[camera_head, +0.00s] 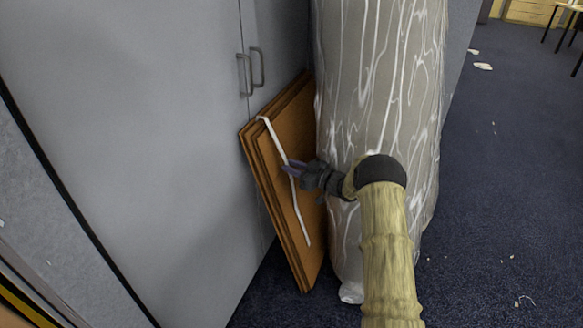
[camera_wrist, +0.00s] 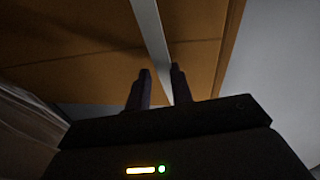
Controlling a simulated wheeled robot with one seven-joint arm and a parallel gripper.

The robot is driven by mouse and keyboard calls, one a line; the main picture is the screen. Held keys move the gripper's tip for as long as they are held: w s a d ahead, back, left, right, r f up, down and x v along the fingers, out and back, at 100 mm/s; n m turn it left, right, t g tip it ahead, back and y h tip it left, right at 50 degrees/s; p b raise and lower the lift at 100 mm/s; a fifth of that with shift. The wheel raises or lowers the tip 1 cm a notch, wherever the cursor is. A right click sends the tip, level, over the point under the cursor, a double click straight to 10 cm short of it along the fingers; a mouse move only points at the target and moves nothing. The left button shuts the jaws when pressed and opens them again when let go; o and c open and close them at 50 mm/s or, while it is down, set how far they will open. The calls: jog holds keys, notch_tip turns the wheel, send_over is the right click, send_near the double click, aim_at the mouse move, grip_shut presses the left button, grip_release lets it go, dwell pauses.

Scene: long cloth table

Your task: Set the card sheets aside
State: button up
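The brown card sheets (camera_head: 285,150) stand as a tilted stack of several, leaning between a grey cabinet and a plastic-wrapped bulk. A white strip (camera_head: 293,200) runs down their front face. My gripper (camera_head: 290,167) is at the front of the stack, over the strip, about mid-height. In the wrist view, the two dark fingers (camera_wrist: 160,85) are apart. The white strip (camera_wrist: 149,28) passes through the gap between them, with brown card (camera_wrist: 200,20) behind. I cannot tell whether the fingers touch the strip. The back of the stack is hidden.
The grey cabinet (camera_head: 130,130) with handles fills the left. The tall plastic-wrapped bulk (camera_head: 385,80) stands close on the right of the sheets, beside my arm. Dark blue carpet (camera_head: 510,200) on the right is mostly open, with small white scraps (camera_head: 482,66).

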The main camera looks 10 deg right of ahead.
jog(key=shift+o, duration=0.5)
jog(key=shift+w+a, duration=0.1)
jog(key=shift+r, duration=0.3)
notch_tip(320, 180, up, 9)
jog(key=p, duration=0.3)
jog(key=shift+r, duration=0.2)
